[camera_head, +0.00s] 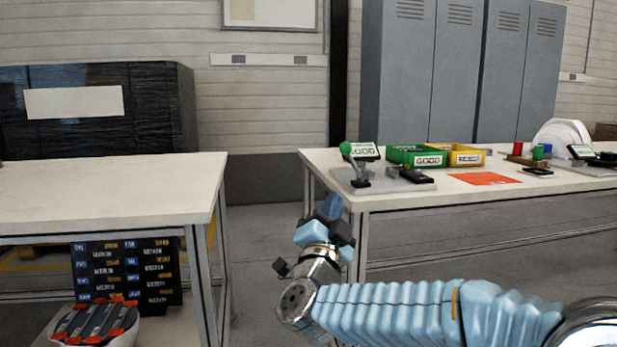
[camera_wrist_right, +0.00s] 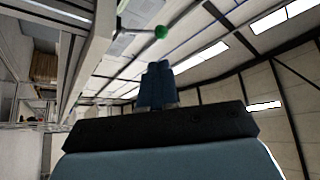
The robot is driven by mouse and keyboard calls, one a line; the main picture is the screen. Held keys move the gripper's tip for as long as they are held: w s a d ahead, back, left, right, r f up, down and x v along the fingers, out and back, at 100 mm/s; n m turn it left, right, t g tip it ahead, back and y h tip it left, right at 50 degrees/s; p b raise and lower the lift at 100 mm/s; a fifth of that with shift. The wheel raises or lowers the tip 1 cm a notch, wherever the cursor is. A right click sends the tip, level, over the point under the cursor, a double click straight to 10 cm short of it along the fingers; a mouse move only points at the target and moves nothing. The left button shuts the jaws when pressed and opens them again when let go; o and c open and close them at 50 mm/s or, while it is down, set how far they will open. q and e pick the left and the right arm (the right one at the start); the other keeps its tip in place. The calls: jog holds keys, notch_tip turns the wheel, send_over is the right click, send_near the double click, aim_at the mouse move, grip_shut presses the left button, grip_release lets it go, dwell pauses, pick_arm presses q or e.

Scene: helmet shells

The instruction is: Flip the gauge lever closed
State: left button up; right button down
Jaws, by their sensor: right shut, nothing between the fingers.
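The gauge lever (camera_head: 358,170) stands on a grey plate near the left end of the right-hand table, with its green knob (camera_head: 346,148) raised at the upper left. A small display (camera_head: 367,152) behind it appears to read GOOD. In the right wrist view the green knob (camera_wrist_right: 161,32) shows beyond the fingertips, with a thin pale rod running left from it. My right gripper (camera_head: 332,206) is in front of and below the table's left end, apart from the lever. Its blue fingers (camera_wrist_right: 157,70) are together and empty. My left gripper is out of view.
A green bin (camera_head: 405,149) and a yellow bin (camera_head: 470,152) stand right of the gauge. An orange sheet (camera_head: 485,179) and a white helmet shell (camera_head: 563,131) are farther right. A bare table (camera_head: 100,190) stands left, with open floor between the tables.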

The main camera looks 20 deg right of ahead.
aim_at(346, 152)
jog(key=shift+s+r, duration=0.1)
jog(key=shift+r, duration=0.05)
jog(key=p+x, duration=0.2)
jog(key=x, duration=1.2)
jog(key=shift+r, duration=0.1)
